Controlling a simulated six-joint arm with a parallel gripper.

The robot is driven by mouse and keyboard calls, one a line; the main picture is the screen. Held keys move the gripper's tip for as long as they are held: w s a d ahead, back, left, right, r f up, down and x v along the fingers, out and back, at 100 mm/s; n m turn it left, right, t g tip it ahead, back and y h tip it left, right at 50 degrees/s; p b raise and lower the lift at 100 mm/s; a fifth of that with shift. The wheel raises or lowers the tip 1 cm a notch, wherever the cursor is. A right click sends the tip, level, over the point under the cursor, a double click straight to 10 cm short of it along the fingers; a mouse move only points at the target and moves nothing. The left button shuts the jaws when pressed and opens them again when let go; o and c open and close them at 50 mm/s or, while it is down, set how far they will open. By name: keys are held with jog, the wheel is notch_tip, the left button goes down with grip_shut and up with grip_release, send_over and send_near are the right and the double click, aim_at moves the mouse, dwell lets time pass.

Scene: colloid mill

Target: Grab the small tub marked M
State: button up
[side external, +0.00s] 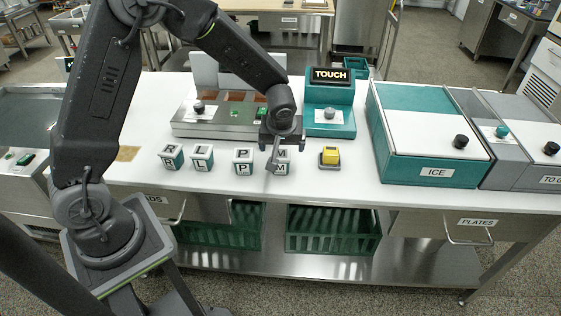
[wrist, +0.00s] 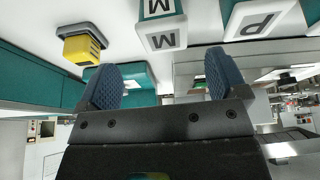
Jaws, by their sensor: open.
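The small tub marked M (side external: 284,156) stands on the white counter, right of the P tub and partly hidden behind my gripper in the side view. In the wrist view the M tub (wrist: 162,38) shows inverted letters on its top and side. My gripper (side external: 272,158) hangs at the M tub, pointing down in the side view. In the wrist view my gripper (wrist: 163,78) has its two blue-grey fingers wide apart with nothing between them. The M tub lies beyond the fingertips, roughly centred on the gap. I cannot tell the exact distance.
The P tub (side external: 243,161), L tub (side external: 201,157) and another lettered tub (side external: 172,157) stand to the left. A yellow block (side external: 330,155) on a dark base is close on the right. Behind are the TOUCH unit (side external: 331,110) and a steel-edged panel (side external: 220,128).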

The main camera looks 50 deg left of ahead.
aim_at(281, 154)
jog(key=x, duration=0.7)
jog(key=shift+a+f, duration=0.15)
jog(key=shift+a, duration=0.15)
jog(key=c, duration=1.1)
